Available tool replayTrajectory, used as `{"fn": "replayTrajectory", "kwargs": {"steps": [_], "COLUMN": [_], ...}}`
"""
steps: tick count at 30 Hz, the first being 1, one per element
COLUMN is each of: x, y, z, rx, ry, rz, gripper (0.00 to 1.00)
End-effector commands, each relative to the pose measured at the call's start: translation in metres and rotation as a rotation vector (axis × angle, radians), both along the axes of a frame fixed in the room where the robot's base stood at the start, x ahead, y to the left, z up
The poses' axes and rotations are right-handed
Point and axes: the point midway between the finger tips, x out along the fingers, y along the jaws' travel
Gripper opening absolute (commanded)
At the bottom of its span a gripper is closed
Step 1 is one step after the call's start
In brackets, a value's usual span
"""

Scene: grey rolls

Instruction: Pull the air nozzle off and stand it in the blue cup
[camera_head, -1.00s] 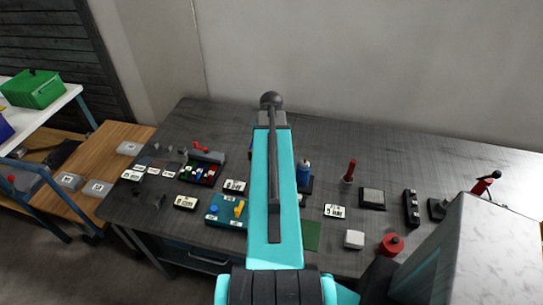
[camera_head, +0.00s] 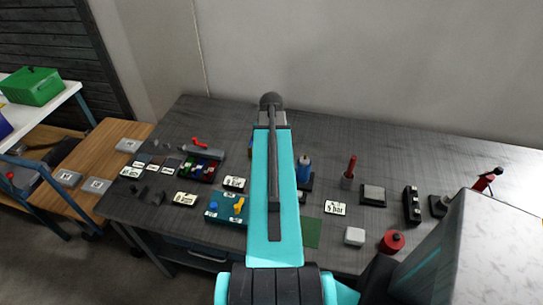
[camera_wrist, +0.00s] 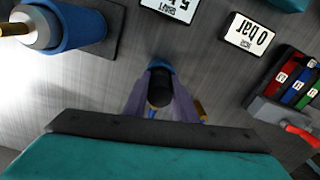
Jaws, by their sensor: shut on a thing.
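In the wrist view my gripper (camera_wrist: 160,108) is shut on a dark, round-ended piece (camera_wrist: 160,88), which may be the air nozzle. Its purplish fingers stand on both sides of it. A small blue shape (camera_wrist: 158,63) shows just beyond the dark end; I cannot tell whether it is part of the piece or something behind it. A large blue cylinder (camera_wrist: 75,27) with a pale core stands on a dark base at upper left, apart from my gripper; it also shows in the head view (camera_head: 303,168). I cannot tell which blue thing is the cup. My arm hides the gripper in the head view.
A "0 bar" label (camera_wrist: 251,36) and a tray of coloured blocks (camera_wrist: 296,80) lie on the right in the wrist view. In the head view, a teal block (camera_head: 224,208), red spool (camera_head: 392,241) and white block (camera_head: 354,236) are near the bench front.

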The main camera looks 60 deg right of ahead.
Motion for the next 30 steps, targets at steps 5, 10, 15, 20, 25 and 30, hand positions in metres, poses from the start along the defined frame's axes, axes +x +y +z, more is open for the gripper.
{"fn": "replayTrajectory", "kwargs": {"steps": [5,10,15,20,25,30], "x": [0.0,0.0,0.0,0.0,0.0,0.0], "y": [0.0,0.0,0.0,0.0,-0.001,0.0], "z": [-0.001,-0.001,0.0,0.003,0.013,0.027], "rx": [0.0,0.0,0.0,-0.001,-0.002,-0.002], "ry": [0.0,0.0,0.0,0.0,-0.001,-0.001], "rz": [0.0,0.0,0.0,0.0,0.0,0.0], "gripper": [0.46,0.46,0.46,0.46,0.46,0.46]}}
